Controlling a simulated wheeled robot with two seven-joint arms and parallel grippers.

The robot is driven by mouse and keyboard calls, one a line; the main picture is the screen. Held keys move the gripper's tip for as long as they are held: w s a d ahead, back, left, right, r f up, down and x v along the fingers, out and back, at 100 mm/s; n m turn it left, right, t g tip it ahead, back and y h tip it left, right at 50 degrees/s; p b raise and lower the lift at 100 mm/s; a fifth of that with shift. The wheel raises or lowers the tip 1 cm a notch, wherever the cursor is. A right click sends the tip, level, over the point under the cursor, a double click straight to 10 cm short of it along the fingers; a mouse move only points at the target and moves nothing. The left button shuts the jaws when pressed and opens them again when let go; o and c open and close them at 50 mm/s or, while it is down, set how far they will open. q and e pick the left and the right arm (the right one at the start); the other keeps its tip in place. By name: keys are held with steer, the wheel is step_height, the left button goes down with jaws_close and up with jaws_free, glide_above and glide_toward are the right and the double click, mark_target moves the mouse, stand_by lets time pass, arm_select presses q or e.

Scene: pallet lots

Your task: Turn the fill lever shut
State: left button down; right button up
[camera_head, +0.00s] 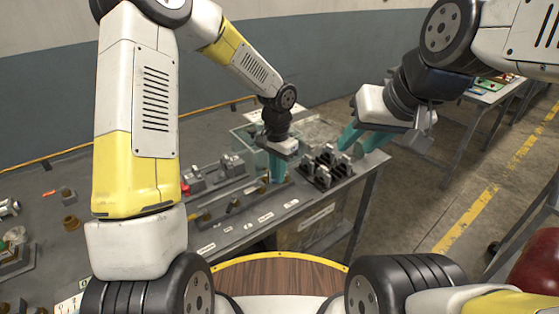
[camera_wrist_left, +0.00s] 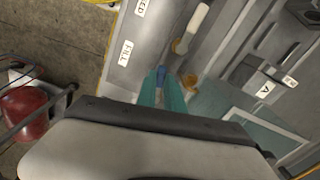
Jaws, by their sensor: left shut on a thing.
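The fill lever shows in the left wrist view as a blue handle (camera_wrist_left: 162,73) with a brass-coloured pivot (camera_wrist_left: 189,81), beside a label reading FILL (camera_wrist_left: 124,52). My left gripper (camera_wrist_left: 163,80) has its teal fingers closed around the blue handle. In the head view my left gripper (camera_head: 277,172) is down at the bench panel, and its fingers and wrist hide the lever. My right gripper (camera_head: 362,137) is open, its teal fingers apart, above and beside the black rack, with nothing seen between them.
A second lever with a white handle (camera_wrist_left: 197,24) stands close to the fill lever. A black rack (camera_head: 324,168) stands right of my left gripper. A clear tank (camera_head: 250,133) lies behind. A labelled strip (camera_head: 228,236) runs along the bench's front edge.

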arm_select(q)
steer(key=shift+w+a+m, duration=0.15)
steer(key=shift+w+m, duration=0.05)
steer(key=shift+m, duration=0.45)
steer(key=shift+w+a+m, duration=0.15)
steer(key=shift+m, duration=0.5)
steer(key=c, duration=1.5)
jaws_free()
steer(key=shift+o, duration=0.2)
